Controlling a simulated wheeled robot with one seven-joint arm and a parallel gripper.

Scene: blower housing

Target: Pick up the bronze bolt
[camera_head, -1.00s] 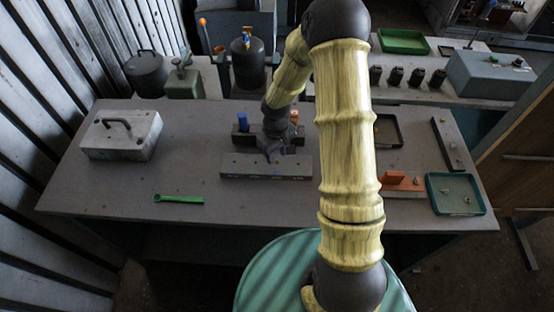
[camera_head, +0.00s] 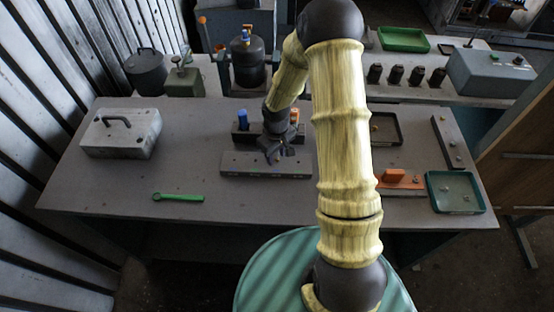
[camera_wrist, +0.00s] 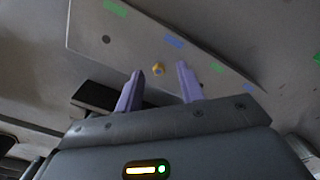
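How far the bolt is beyond the tips I cannot tell. In the head view, my gripper (camera_head: 279,153) hangs over the low grey block (camera_head: 240,165) at the middle of the table. The bolt cannot be made out there.
A blue-topped piece (camera_head: 242,119) and an orange one (camera_head: 294,117) stand behind the block by my wrist. A grey box with a handle (camera_head: 122,133), a green wrench (camera_head: 178,197), an orange part (camera_head: 394,176) and a green tray (camera_head: 455,192) lie around. The table's left front is mostly clear.

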